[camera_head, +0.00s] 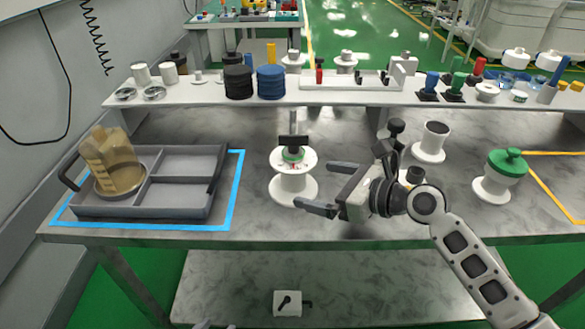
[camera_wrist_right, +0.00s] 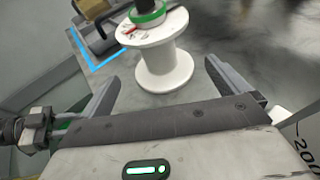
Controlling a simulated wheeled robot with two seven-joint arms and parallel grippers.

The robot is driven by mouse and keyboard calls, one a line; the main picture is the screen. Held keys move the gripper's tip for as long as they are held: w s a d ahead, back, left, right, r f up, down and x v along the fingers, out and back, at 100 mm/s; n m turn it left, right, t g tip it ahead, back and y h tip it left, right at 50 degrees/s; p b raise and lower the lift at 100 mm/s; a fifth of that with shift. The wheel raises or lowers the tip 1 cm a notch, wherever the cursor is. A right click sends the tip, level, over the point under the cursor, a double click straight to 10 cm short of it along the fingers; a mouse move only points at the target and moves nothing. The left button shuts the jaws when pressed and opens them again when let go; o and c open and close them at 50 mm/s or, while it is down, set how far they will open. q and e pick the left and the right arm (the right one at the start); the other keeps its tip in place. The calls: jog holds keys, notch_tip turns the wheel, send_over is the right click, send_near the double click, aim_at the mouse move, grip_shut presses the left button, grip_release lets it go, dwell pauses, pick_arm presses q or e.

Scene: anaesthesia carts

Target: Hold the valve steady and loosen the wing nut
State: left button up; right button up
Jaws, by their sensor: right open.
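The valve (camera_head: 292,185) is a white spool-shaped body standing upright on the grey bench. A green ring sits on its top, with red marks on the white face. The black T-shaped piece above the ring looks like the wing nut (camera_head: 293,142). My right gripper (camera_head: 312,184) is open and empty, just right of the valve, its fingers pointing toward it. In the right wrist view the valve (camera_wrist_right: 165,66) stands beyond the fingertips (camera_wrist_right: 160,85), apart from them, and the wing nut is mostly cut off at the top edge. My left gripper is not in view.
A grey divided tray (camera_head: 182,206) with a tan jug (camera_head: 112,160) sits inside blue tape at left. Another white spool (camera_head: 431,143) and a green-topped one (camera_head: 505,165) stand at right. A raised shelf (camera_head: 200,97) with several parts runs behind. Bench between tray and valve is clear.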

aim_at(304, 181)
jog(key=b+x, duration=0.1)
jog(key=x, duration=0.2)
jog(key=shift+f, duration=0.15)
jog(key=shift+p+x, duration=0.4)
jog(key=shift+x, duration=1.3)
